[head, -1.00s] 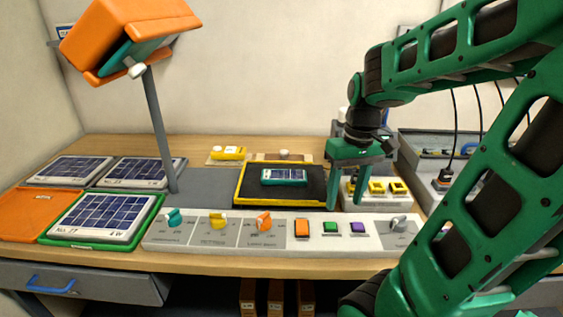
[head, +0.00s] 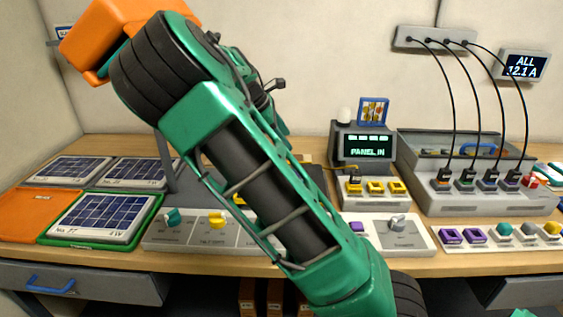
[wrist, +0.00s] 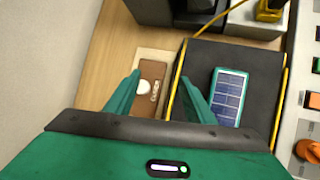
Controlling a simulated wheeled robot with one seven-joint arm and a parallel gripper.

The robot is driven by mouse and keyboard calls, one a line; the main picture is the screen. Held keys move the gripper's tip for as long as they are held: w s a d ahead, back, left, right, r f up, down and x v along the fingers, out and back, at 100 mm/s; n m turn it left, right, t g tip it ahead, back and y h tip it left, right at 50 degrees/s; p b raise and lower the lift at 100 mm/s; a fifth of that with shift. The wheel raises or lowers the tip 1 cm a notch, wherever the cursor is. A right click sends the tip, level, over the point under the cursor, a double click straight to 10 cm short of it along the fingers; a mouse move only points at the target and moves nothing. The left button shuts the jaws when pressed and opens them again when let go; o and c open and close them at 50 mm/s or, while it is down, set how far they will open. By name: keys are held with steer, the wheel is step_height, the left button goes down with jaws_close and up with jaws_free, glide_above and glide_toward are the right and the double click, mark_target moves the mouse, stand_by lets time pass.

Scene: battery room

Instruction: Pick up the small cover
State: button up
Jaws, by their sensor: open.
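The small cover (wrist: 151,86) looks like a flat brown plate with a round white knob and pale lettering. In the wrist view it lies on a lighter base on the wooden bench, left of the yellow-edged black tray. My gripper (wrist: 160,76) is open, with its two green fingers apart and the cover showing between them, nearer the left finger. Nothing is held. I cannot tell the height of the fingers above the cover. In the head view my arm hides the cover and the gripper.
A small solar panel (wrist: 228,97) lies on the black tray (wrist: 250,62), close right of my right finger. A yellow cable (wrist: 222,19) runs above the tray. In the head view, a "PANEL IN" display (head: 366,147) and a cabled grey box (head: 478,197) stand to the right.

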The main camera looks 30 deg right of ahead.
steer(key=w+a+f+n+h, duration=0.1)
steer(key=w+a+n, duration=0.1)
steer(key=w+a+f+n+h, duration=0.2)
steer(key=a, duration=0.1)
steer(key=w+a+f+n+h, duration=0.1)
steer(key=w+a+n+h, duration=0.1)
steer(key=shift+a+f, duration=0.2)
steer(key=shift+f, duration=0.15)
steer(key=x, duration=1)
steer(key=shift+d, duration=0.25)
steer(key=c, duration=1.2)
steer(key=shift+r, duration=0.1)
